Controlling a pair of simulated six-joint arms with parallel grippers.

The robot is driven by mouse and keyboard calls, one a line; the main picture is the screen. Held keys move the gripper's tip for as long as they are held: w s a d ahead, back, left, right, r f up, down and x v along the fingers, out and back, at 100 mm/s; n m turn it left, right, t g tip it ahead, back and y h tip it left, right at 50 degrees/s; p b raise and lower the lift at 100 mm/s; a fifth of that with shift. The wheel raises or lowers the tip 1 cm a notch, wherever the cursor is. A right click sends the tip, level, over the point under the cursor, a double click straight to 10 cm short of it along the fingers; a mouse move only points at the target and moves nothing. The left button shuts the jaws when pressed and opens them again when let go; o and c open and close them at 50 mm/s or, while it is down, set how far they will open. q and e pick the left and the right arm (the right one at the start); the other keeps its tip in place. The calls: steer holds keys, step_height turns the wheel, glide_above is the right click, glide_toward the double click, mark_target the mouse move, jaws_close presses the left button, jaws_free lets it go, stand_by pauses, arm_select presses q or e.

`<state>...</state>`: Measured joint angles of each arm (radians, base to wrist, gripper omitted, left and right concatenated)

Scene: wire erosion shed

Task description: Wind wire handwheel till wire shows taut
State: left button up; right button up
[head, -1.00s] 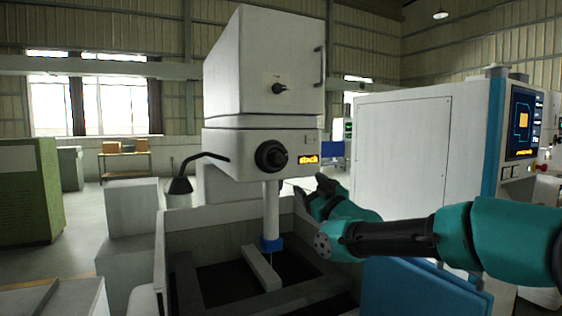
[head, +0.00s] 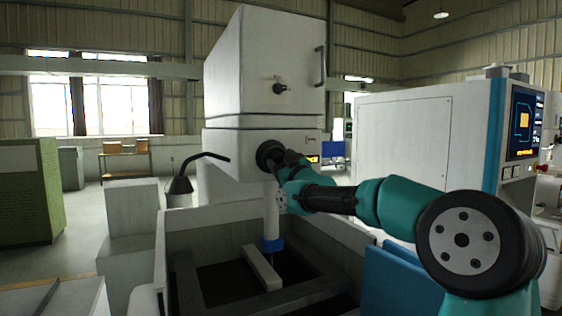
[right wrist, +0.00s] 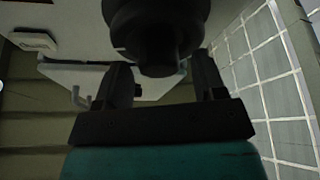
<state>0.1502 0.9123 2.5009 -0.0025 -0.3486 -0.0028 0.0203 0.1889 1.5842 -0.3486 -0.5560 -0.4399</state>
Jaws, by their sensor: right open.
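The black wire handwheel (head: 267,153) is on the front of the white machine head. It also shows in the right wrist view as a dark round knob (right wrist: 155,28). My right gripper (head: 283,158) is right at the handwheel and covers part of it. In the right wrist view my right gripper (right wrist: 163,78) is open, with the knob in front of and between its fingers; I cannot tell whether they touch it. The small orange display (head: 313,159) is mostly hidden behind my gripper, so its word is unreadable. My left gripper is out of view.
Below the head, a column with a blue collar (head: 272,244) reaches into the open tank (head: 215,235). A lamp on a bent arm (head: 180,184) stands left. A white cabinet with a screen (head: 522,122) stands right. Blue panels (head: 400,285) are below my right arm.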

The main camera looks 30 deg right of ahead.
steer(key=shift+w+r, duration=0.1)
steer(key=shift+w, duration=0.1)
steer(key=shift+c, duration=0.5)
steer(key=c, duration=0.8)
steer(key=shift+m+h, duration=0.4)
steer(key=shift+m, duration=0.3)
steer(key=m+h, duration=0.2)
steer(key=m, duration=0.1)
steer(key=shift+m, duration=0.4)
steer(key=shift+m+h, duration=0.75)
steer(key=shift+m, duration=0.65)
steer(key=shift+m+h, duration=0.75)
steer(key=shift+m, duration=0.65)
